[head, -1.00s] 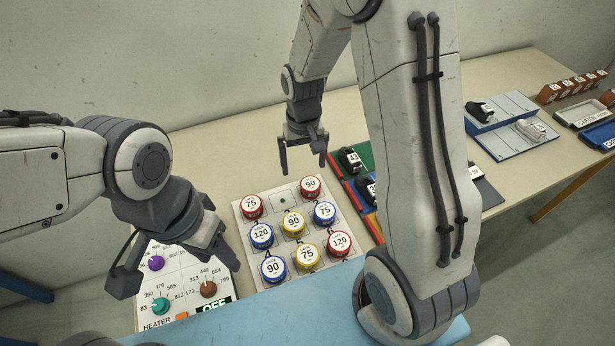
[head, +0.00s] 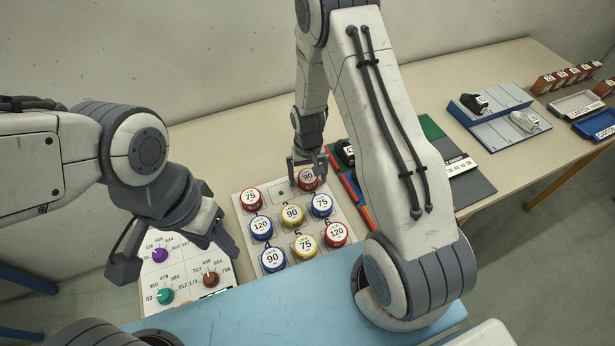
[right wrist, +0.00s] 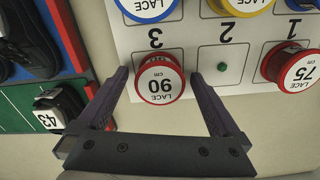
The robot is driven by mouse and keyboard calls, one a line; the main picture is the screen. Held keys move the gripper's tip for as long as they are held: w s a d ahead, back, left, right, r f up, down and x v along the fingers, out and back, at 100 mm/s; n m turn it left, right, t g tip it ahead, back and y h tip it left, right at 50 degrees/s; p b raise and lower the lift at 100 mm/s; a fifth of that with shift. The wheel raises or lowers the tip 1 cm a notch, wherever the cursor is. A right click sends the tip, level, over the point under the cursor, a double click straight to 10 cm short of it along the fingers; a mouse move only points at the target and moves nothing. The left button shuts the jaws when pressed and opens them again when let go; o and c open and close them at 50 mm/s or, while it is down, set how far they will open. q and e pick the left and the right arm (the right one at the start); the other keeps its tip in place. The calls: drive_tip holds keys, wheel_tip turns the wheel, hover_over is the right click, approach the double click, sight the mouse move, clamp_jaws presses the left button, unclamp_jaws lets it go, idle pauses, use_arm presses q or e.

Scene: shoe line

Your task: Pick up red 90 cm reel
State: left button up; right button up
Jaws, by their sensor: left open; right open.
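The red 90 cm reel (head: 308,179) stands at the back right of the white reel board (head: 240,223). In the right wrist view my right gripper (right wrist: 168,95) also shows spread. My left gripper (head: 180,265) is open and empty above the heater panel (head: 185,285).
Other red, blue and yellow reels (head: 292,216) stand close by on the board. A green peg (right wrist: 222,67) marks a reel-free spot beside the red reel. Shoes on coloured mats (head: 345,150) lie just right of the gripper. Trays (head: 577,105) stand far right.

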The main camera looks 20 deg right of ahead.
drive_tip(key=shift+f, duration=0.2)
drive_tip(key=c, duration=1.4)
drive_tip(key=shift+o, duration=0.2)
drive_tip(key=shift+r, duration=0.1)
